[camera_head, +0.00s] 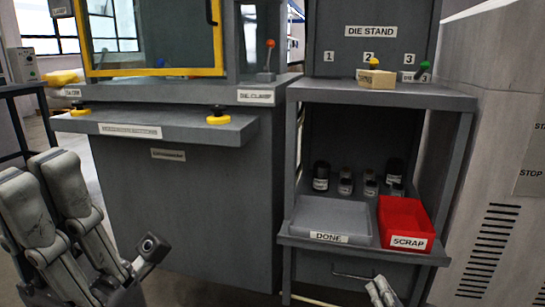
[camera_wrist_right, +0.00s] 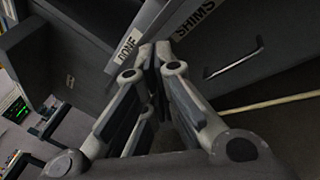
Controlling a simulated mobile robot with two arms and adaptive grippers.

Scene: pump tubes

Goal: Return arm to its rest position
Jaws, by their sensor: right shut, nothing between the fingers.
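My right gripper (camera_head: 380,290) shows small at the bottom edge of the head view, below the shelf with the trays and in front of the drawer. In the right wrist view its fingers (camera_wrist_right: 155,58) come together at the tips, shut with nothing between them. The rest of the right arm is out of the head view. My left gripper (camera_head: 45,185) is large and close at the lower left of the head view, with its grey fingers side by side. Whether it is open or shut is unclear.
The die stand (camera_head: 372,88) holds a tan block (camera_head: 377,79). Below are a grey DONE tray (camera_head: 338,212), a red SCRAP bin (camera_head: 405,222) and several dark bottles (camera_head: 321,176). The drawer handle (camera_wrist_right: 233,58) is near my right gripper. A machine bench (camera_head: 190,190) stands left.

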